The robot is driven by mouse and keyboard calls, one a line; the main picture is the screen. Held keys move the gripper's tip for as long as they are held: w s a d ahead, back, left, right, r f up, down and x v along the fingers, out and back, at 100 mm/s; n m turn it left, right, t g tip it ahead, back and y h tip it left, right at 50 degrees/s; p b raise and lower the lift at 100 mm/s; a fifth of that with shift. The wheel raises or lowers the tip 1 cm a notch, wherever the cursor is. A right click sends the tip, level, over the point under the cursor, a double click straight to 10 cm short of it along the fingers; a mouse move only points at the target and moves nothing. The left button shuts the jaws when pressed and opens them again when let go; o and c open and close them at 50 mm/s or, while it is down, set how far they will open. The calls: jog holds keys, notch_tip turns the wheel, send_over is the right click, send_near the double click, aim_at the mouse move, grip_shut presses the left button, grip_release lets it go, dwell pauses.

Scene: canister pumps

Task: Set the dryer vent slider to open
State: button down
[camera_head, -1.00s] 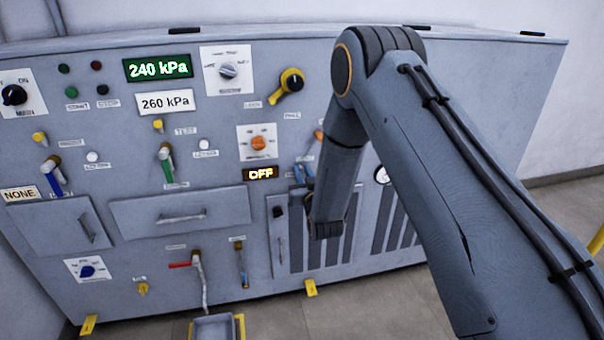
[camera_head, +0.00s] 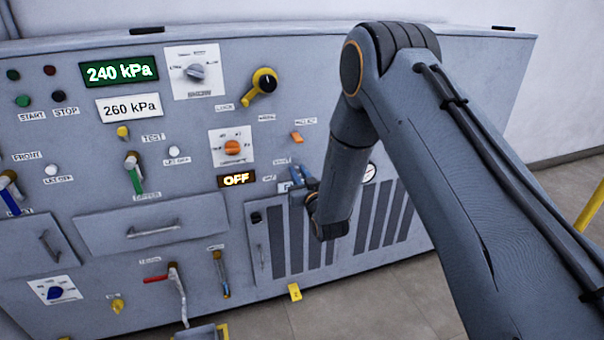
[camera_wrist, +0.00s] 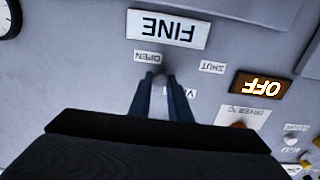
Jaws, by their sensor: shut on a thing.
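The vent slider's small knob (camera_wrist: 160,78) shows only in part between my fingertips in the wrist view, where the panel appears upside down. My gripper (camera_wrist: 160,85) is shut on it. The knob is just beside the OPEN label (camera_wrist: 148,57), well away from the SHUT label (camera_wrist: 212,67). The VENT label (camera_wrist: 190,93) is partly covered by a finger. A white sign reading FINE (camera_wrist: 168,29) is near the OPEN label. In the head view my gripper (camera_head: 298,184) is against the panel, right of the OFF display; the knob is hidden there.
The orange OFF display (camera_head: 237,180) and the dryer dial (camera_head: 232,147) are left of my gripper. A round gauge (camera_head: 369,172) is to its right. A louvred door (camera_head: 262,250) is below. Open floor (camera_head: 400,290) lies in front of the panel.

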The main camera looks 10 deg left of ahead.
jog(key=c, duration=1.6)
grip_release()
jog(key=shift+d, duration=0.2)
jog(key=shift+c, duration=0.2)
jog(key=v, duration=0.7)
jog(key=shift+s+d, duration=0.2)
jog(key=shift+s, duration=0.1)
